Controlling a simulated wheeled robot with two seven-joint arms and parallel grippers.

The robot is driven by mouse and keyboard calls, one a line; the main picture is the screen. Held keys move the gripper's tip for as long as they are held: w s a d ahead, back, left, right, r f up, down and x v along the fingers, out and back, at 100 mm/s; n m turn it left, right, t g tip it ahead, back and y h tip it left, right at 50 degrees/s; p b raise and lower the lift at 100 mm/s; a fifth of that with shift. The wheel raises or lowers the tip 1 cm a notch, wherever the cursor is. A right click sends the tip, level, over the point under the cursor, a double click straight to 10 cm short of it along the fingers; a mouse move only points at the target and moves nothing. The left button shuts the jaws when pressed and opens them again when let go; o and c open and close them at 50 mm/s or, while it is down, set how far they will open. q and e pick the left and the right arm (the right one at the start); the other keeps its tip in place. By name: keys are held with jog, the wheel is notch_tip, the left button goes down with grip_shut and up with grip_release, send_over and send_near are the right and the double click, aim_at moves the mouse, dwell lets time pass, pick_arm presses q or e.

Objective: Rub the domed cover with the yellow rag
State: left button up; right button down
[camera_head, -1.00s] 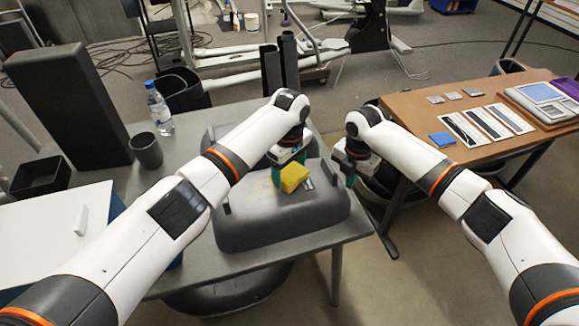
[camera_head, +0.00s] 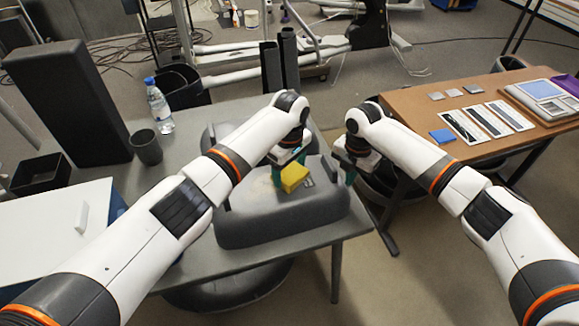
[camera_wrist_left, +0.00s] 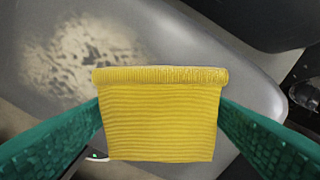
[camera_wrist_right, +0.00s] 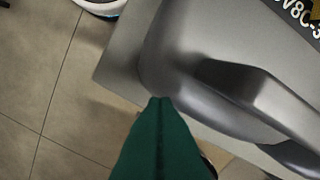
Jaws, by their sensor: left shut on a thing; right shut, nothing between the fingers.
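The domed cover (camera_head: 285,212) is a grey moulded shell lying on the grey table. My left gripper (camera_head: 287,172) is shut on the yellow rag (camera_head: 295,178), over the cover's top. In the left wrist view the yellow rag (camera_wrist_left: 160,115) sits between the green fingers, and a pale, blotchy patch (camera_wrist_left: 80,60) shows on the cover beside it. Whether the rag touches the cover is hard to tell. My right gripper (camera_head: 350,175) is shut and empty beside the cover's right side. In the right wrist view its green fingertips (camera_wrist_right: 160,103) are together near the cover's edge.
On the grey table (camera_head: 190,262) stand a bottle (camera_head: 159,108), a dark cup (camera_head: 146,148), a black box (camera_head: 40,174) and a tall dark block (camera_head: 68,100). A brown table (camera_head: 425,110) with a blue block (camera_head: 443,135) and printed cards is at right.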

aim_at(250, 189)
pick_arm(q)
jog(key=shift+f, duration=0.35)
jog(key=shift+s+a+r, duration=0.1)
jog(key=shift+s+a, duration=0.15)
jog(key=shift+a, duration=0.6)
jog(key=shift+s+a+r, duration=0.1)
jog(key=shift+s+a, duration=0.1)
jog(key=shift+a, duration=0.65)
jog(key=shift+s+a+f, duration=0.1)
jog(key=shift+s+a, duration=0.2)
jog(key=shift+a, duration=0.85)
jog(key=shift+s+a+f, duration=0.1)
jog(key=shift+s+a, duration=0.25)
jog(key=shift+a, duration=0.8)
jog(key=shift+s+a+f, duration=0.1)
jog(key=shift+s+a, duration=0.2)
jog(key=shift+a, duration=0.85)
